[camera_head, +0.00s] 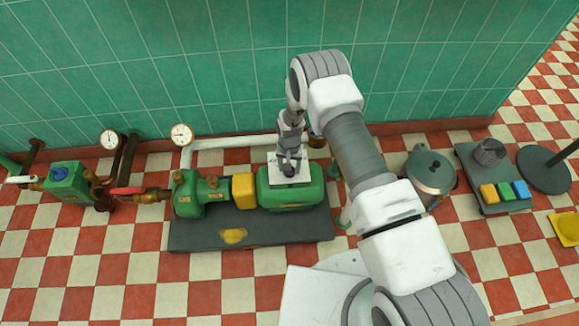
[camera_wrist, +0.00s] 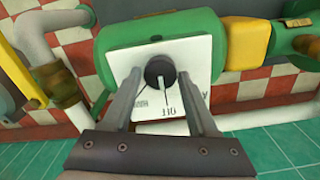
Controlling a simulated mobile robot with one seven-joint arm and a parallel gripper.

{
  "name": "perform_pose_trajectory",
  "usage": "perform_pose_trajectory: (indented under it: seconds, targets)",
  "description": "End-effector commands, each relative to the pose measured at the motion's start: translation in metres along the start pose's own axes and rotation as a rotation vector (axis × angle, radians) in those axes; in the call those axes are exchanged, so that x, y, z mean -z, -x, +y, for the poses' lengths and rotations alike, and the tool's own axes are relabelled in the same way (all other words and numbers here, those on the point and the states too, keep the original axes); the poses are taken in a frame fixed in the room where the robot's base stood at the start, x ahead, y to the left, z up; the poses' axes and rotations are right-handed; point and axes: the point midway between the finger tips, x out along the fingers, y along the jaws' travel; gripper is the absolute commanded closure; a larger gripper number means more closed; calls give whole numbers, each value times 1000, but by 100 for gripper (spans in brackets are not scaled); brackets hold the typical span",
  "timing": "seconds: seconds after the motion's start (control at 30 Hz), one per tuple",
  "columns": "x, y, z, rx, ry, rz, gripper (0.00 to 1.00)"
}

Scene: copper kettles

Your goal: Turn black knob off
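The black knob (camera_wrist: 160,70) sits on a white square plate (camera_wrist: 203,60) on the green pump motor (camera_wrist: 130,45). Upside-down lettering on the plate includes "OFF". The knob's white pointer mark points down the picture, roughly at "OFF". My gripper (camera_wrist: 160,76) is open, with one finger on each side of the knob and a small gap showing on both sides. I cannot tell how close the fingertips are in depth. In the head view my gripper (camera_head: 289,158) is above the white plate (camera_head: 274,172), largely hiding the knob.
A yellow coupling (camera_head: 244,190) and green pump (camera_head: 188,195) share the dark base (camera_head: 285,229). A white pipe (camera_head: 235,142) and gauge (camera_head: 181,134) are behind. A kettle (camera_head: 430,172) and button box (camera_head: 468,160) stand right. The tiled wall (camera_head: 200,60) is close behind.

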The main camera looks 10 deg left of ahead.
Motion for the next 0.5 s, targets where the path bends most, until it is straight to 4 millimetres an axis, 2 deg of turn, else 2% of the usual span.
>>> perform_pose_trajectory:
  seconds: [0.03, 0.1, 0.37, 0.5]
  targets:
    - [0, 0, 0, 0, 0, 0, 30]
    - [0, 0, 0, 0, -1, 0, 19]
    - [0, 0, 0, 0, -1, 0, 19]
    - [0, 10, 0, 1, -1, 0, 19]
